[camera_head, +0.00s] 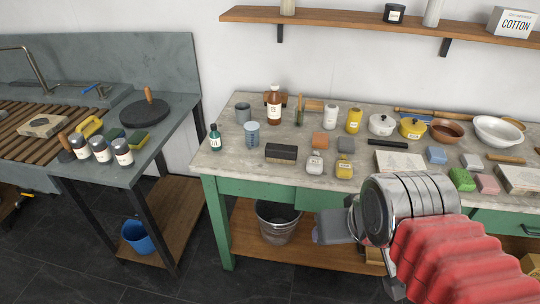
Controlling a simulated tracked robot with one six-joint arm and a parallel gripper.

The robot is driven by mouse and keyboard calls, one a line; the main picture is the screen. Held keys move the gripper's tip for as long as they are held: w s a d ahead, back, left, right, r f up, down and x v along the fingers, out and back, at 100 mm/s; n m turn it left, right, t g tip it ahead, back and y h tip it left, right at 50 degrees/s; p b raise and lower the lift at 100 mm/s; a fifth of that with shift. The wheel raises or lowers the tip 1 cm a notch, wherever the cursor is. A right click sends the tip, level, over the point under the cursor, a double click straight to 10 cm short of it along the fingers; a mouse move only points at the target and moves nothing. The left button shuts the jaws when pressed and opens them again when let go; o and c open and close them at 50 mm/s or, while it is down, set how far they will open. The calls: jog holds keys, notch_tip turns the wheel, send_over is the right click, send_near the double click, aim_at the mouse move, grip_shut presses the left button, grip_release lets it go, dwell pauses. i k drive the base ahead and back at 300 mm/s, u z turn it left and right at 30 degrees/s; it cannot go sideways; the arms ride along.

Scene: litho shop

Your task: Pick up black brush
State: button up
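A black block-shaped brush (281,153) lies on the stone-topped table with green sides (227,170), near its front left part. Its long side runs left to right. My gripper (325,231) is at the lower middle of the view, below and to the right of the brush, apart from it and in front of the table's front. My grey wrist and red arm cover come in from the lower right. The fingers are seen small and from behind, so I cannot tell whether they are open or shut.
A blue cup (252,134) and a teal bottle (215,138) stand left of the brush. A brown bottle (274,102) stands behind it. A white jar (315,165) and a yellow jar (344,168) stand to its right. A metal bucket (279,222) is below the tabletop.

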aim_at(278, 153)
jog(key=u, duration=0.15)
jog(key=i, duration=0.95)
jog(key=z, duration=0.05)
jog(key=k, duration=0.5)
jog(key=z, duration=2.4)
